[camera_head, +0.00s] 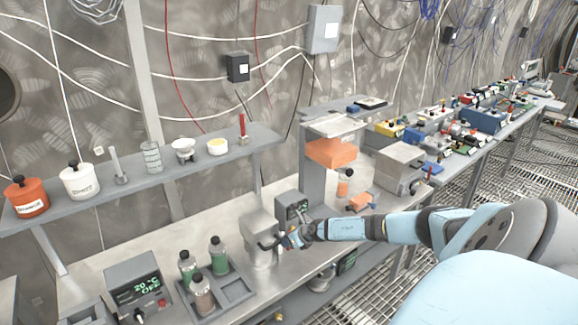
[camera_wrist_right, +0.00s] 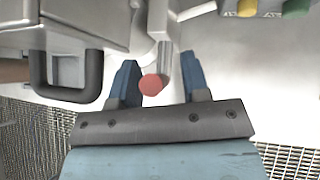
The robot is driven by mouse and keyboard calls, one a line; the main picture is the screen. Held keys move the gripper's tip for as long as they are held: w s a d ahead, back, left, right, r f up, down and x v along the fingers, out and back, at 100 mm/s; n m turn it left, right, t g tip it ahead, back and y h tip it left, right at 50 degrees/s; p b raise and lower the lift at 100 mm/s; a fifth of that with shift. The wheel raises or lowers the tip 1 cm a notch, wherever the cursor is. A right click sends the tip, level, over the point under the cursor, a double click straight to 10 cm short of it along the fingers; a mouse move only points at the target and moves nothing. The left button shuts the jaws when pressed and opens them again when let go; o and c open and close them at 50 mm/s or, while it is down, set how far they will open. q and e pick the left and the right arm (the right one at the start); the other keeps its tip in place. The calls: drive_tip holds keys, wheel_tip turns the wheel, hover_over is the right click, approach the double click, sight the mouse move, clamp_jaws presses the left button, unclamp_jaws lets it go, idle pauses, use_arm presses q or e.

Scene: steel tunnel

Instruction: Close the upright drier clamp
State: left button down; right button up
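My right gripper (camera_head: 291,238) reaches in from the right to the front of the grey drier (camera_head: 260,228) on the bench. In the right wrist view the gripper (camera_wrist_right: 154,82) is open. A red round tip (camera_wrist_right: 151,84) on a pale metal lever, which looks like the clamp, shows between its two blue fingers. There is a gap to the right finger; whether the left finger touches the tip I cannot tell. The drier's metal body (camera_wrist_right: 75,20) and black handle (camera_wrist_right: 66,85) are at the left in that view. In the head view the gripper hides the clamp. My left gripper is not in view.
A control box (camera_head: 291,206) stands behind the gripper; yellow (camera_wrist_right: 247,8) and green knobs show in the wrist view. A bottle tray (camera_head: 236,291) and a display box (camera_head: 140,284) stand left. A shelf (camera_head: 130,185) overhangs the bench.

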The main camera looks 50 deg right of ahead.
drive_tip(key=v, duration=1.3)
drive_tip(key=shift+s+r, duration=0.3)
